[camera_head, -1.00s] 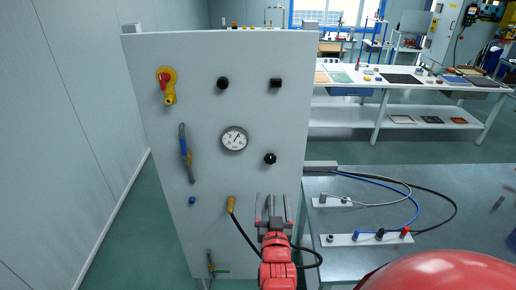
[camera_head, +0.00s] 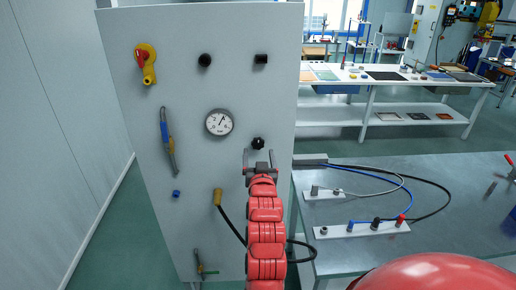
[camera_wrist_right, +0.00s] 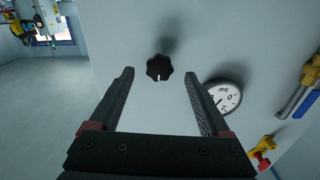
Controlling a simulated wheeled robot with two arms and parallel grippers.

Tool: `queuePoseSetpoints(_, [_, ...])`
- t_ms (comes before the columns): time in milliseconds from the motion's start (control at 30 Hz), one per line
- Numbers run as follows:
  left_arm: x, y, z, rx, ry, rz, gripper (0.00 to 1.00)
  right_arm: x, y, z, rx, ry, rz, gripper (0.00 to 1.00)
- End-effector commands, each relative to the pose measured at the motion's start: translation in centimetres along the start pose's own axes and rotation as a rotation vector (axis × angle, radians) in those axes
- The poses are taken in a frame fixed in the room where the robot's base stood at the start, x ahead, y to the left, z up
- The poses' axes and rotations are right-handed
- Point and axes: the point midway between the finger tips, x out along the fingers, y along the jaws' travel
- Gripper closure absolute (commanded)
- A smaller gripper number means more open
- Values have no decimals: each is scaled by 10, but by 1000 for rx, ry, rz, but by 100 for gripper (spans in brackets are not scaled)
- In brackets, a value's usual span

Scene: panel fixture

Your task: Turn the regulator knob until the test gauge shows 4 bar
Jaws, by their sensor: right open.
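The grey panel (camera_head: 232,175) stands upright at the left of the head view. The round white test gauge (camera_head: 219,122) is on its middle; its reading is too small to tell. The gauge also shows at the right of the wrist view (camera_wrist_right: 224,97), behind a finger. A black lobed knob (camera_head: 258,143) sits right of and below the gauge; it also shows in the wrist view (camera_wrist_right: 159,67), ahead of and between the open fingers. My right gripper (camera_head: 260,156) is open and empty, just below the knob in the head view; it is also in the wrist view (camera_wrist_right: 162,92). My left gripper is not in view.
The panel also bears a yellow-red rotary handle (camera_head: 146,62), two black knobs (camera_head: 205,60) (camera_head: 261,59), a blue-yellow lever (camera_head: 167,140) and a yellow hose end (camera_head: 217,197). A grey bench (camera_head: 450,185) with cables and connector strips stands at right.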

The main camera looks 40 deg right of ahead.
Motion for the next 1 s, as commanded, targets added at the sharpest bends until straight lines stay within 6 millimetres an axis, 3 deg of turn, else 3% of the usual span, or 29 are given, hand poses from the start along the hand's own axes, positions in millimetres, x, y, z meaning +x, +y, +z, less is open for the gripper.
queuePoseSetpoints(100, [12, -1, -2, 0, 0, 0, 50, 19, 1, -3, 1, -2, 1, 19])
queuePoseSetpoints(300, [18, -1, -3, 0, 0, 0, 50, 38, 0, -2, 1, 2, 0, 19])
queuePoseSetpoints(700, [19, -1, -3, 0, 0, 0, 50, 44, 0, 0, 1, 2, -1, 19])
queuePoseSetpoints(1000, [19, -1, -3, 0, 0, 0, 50, 44, 0, 0, 1, 2, -1, 73])
